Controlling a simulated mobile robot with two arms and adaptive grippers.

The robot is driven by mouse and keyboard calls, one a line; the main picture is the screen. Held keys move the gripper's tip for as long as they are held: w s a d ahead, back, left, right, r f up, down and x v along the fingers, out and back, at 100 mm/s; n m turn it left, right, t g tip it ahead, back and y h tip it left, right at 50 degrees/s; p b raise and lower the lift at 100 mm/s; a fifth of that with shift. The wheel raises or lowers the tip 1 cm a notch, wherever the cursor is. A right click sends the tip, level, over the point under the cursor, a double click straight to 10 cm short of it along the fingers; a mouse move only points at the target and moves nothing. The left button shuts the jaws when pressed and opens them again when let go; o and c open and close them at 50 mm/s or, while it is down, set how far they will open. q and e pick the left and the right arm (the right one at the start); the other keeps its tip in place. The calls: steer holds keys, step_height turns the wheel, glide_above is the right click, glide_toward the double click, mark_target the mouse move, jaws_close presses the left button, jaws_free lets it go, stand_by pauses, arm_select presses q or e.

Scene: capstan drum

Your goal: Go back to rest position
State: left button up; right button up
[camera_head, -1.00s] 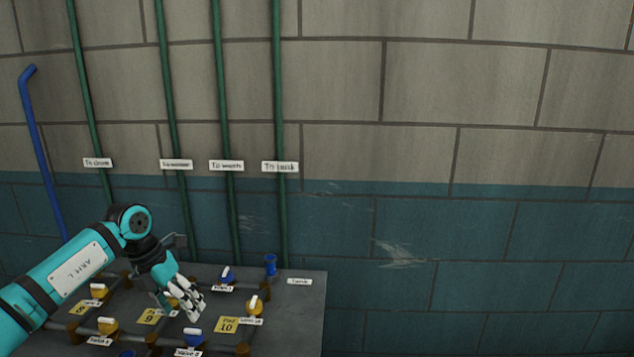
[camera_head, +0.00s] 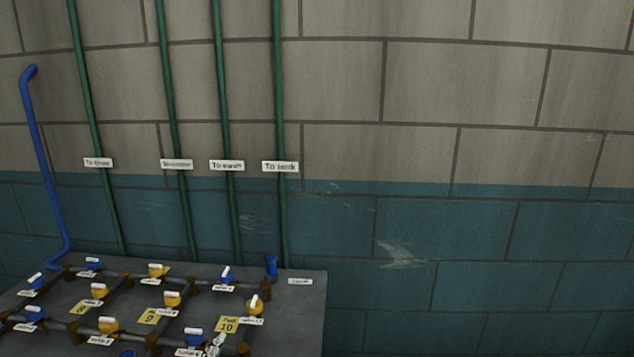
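My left arm is out of the head view except for a small pale piece at the bottom edge that looks like the fingertips of my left gripper (camera_head: 215,345). It shows in front of the valve table's lower right part, near a blue valve (camera_head: 194,336). Too little shows to tell whether it is open or shut. My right gripper is not in view.
A grey table (camera_head: 305,315) at lower left carries a pipe grid with several blue and yellow valves, such as a yellow valve (camera_head: 255,303), and yellow tags. Green pipes (camera_head: 280,100) and a blue pipe (camera_head: 45,165) run up the wall. The right side is clear.

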arm_select(q)
steer(key=s+a+f+n+g, duration=0.2)
steer(key=s+f+g, duration=0.25)
steer(key=s, duration=0.45)
steer(key=s+a+f+n+g+y, duration=0.1)
steer(key=s+f+n+g, duration=0.1)
steer(key=s+f+g, duration=0.5)
steer(key=s+a+f+n+g, duration=0.15)
steer(key=s+f, duration=0.25)
steer(key=s, duration=0.7)
step_height(320, 180, down, 26)
steer(key=s+g, duration=0.1)
steer(key=s, duration=0.1)
steer(key=s+a+f+g, duration=0.1)
steer(key=s+a+f, duration=0.2)
steer(key=s+f, duration=1.3)
steer(key=shift+s+f, duration=0.25)
steer(key=shift+s, duration=0.15)
steer(key=shift+a, duration=0.1)
